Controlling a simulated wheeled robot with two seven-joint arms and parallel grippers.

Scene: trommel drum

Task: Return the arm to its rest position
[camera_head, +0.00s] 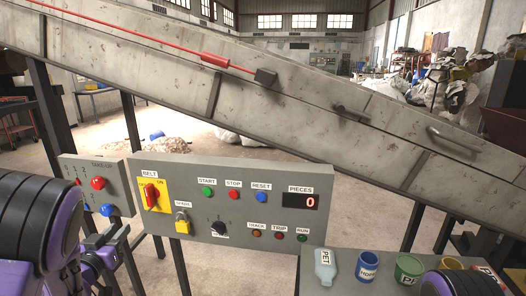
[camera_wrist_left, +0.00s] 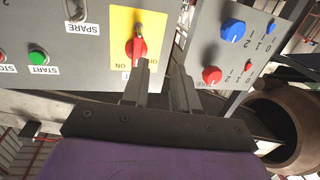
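My left gripper (camera_head: 108,236) is in front of the panels at the lower left, near the gap between the small panel and the main grey control panel (camera_head: 228,180). In the left wrist view its two fingers (camera_wrist_left: 163,72) stand apart with nothing between them. The red belt switch (camera_head: 151,196) on its yellow plate is just beyond the fingertips in the wrist view (camera_wrist_left: 139,46); I cannot tell the exact distance. My right arm (camera_head: 466,284) shows only as a purple and black part at the lower right; its gripper is out of view.
The take-up panel (camera_head: 95,183), with red and blue knobs, stands left of the main panel. A yellow padlock (camera_head: 182,224) hangs under the spare label. A grey table (camera_head: 325,256) at lower right holds a PET bottle (camera_head: 325,268) and several cups. A sloping conveyor (camera_head: 250,100) crosses behind.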

